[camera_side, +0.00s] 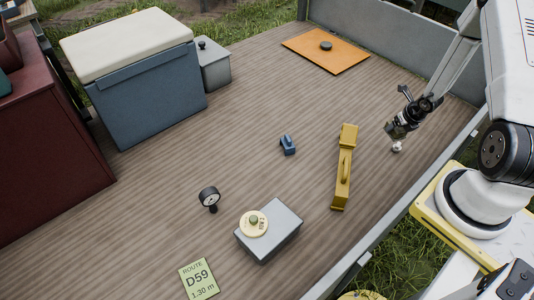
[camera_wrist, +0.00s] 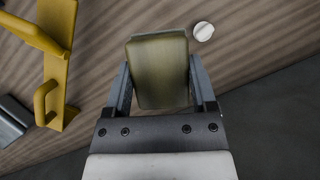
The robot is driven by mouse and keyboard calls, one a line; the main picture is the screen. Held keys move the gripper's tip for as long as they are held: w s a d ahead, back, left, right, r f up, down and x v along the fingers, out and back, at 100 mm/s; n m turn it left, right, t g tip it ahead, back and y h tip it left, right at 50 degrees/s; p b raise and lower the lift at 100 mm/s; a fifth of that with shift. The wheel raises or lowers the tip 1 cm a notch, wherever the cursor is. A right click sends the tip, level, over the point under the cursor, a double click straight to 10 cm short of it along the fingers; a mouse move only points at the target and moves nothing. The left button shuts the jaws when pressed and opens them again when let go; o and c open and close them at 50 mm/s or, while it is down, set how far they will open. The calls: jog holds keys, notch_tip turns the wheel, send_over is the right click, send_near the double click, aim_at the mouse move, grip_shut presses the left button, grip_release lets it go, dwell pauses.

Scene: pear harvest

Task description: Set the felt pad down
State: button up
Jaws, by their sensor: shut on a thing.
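In the wrist view my gripper (camera_wrist: 160,80) is shut on an olive-tan block with rounded edges, which looks like the felt pad (camera_wrist: 158,72). One finger is pressed to each side of it. In the side view my gripper (camera_side: 402,128) is low over the right part of the wooden deck, right of the yellow tool. The pad is too small and dark there to make out, and I cannot tell whether it touches the deck. A small white round knob (camera_wrist: 203,31) lies just beyond the pad; it also shows below the gripper in the side view (camera_side: 396,147).
A yellow handled tool (camera_side: 342,180) lies nearby. An orange mat (camera_side: 304,44) with a dark puck is at the back. A blue clip (camera_side: 288,144), dial gauge (camera_side: 209,196), grey box (camera_side: 280,231), and route card (camera_side: 199,279) are on the deck. A cooler (camera_side: 150,100) stands left.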

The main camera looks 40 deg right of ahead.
jog(key=shift+w, duration=0.1)
jog(key=shift+w+d+f, duration=1.45)
jog(key=shift+w+f, duration=0.1)
jog(key=shift+w, duration=0.1)
jog(key=shift+w+d+f, duration=1.4)
jog(key=shift+w+f, duration=0.1)
jog(key=shift+w, duration=0.2)
jog(key=shift+w+d+f, duration=1.45)
jog(key=shift+w+f, duration=0.1)
jog(key=shift+w, duration=0.1)
jog(key=shift+w+d+f, duration=0.2)
jog(key=shift+f, duration=1.7)
jog(key=shift+f, duration=0.1)
jog(key=o, duration=1.2)
